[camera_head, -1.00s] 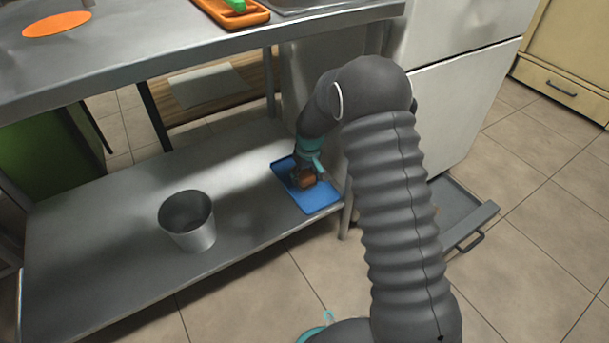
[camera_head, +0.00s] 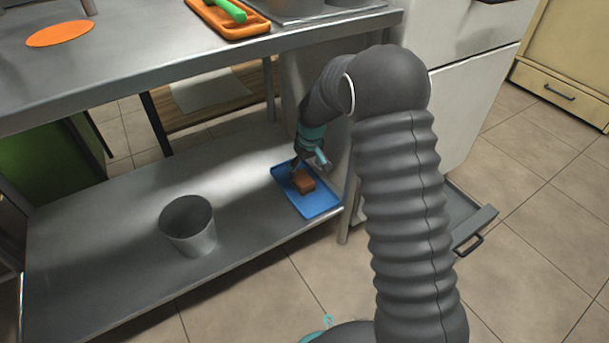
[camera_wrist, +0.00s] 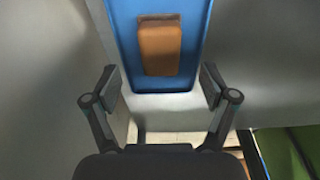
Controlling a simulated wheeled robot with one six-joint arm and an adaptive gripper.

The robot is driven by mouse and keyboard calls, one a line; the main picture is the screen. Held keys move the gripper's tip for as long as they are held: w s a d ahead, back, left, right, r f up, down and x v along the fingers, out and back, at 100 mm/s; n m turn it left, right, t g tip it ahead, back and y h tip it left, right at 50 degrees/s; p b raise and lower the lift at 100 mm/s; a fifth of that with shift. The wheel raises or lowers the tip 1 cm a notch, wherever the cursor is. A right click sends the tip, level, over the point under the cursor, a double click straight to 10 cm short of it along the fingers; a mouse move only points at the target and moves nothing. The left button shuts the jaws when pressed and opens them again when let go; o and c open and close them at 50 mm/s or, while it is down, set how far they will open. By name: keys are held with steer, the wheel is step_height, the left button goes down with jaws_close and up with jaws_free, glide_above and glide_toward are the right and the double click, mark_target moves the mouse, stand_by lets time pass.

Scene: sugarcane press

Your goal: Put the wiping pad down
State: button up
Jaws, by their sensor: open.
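The wiping pad (camera_head: 304,181) is a small orange-brown block. It lies on the blue tray (camera_head: 318,204) on the lower metal shelf. In the wrist view the pad (camera_wrist: 160,47) rests flat on the blue tray (camera_wrist: 124,40), ahead of the fingertips. My gripper (camera_wrist: 161,88) is open, with its two fingers wide apart and nothing between them. In the head view my gripper (camera_head: 298,166) is just behind and above the pad, partly hidden by my wrist.
A grey metal bucket (camera_head: 188,226) stands on the lower shelf (camera_head: 110,240), left of the tray. The upper counter (camera_head: 150,65) overhangs the shelf and carries an orange tray (camera_head: 232,22). A shelf leg and white cabinet (camera_head: 450,110) stand close on the right.

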mark_target(308, 183)
steer(key=r, duration=0.5)
steer(key=shift+s+d+r, duration=0.25)
steer(key=shift+s, duration=0.1)
steer(key=s+d+m+g, duration=0.1)
steer(key=s+d+m, duration=0.15)
steer(key=s, duration=0.45)
steer(key=s+d+r+m+t+p, duration=0.1)
steer(key=s+d+r+p, duration=0.2)
steer(key=s+r, duration=0.6)
steer(key=s+d+r+m+t+p, duration=0.2)
steer(key=s+d+r+p, duration=0.1)
steer(key=s+d+r, duration=0.4)
steer(key=s+d+r+m+t+h+p, duration=0.1)
steer(key=s+d+r, duration=0.4)
steer(key=s+r, duration=0.7)
steer(key=shift+s+d+r+t+p, duration=0.15)
steer(key=shift+s+r+t+p, duration=0.2)
steer(key=shift+r+t+p, duration=0.45)
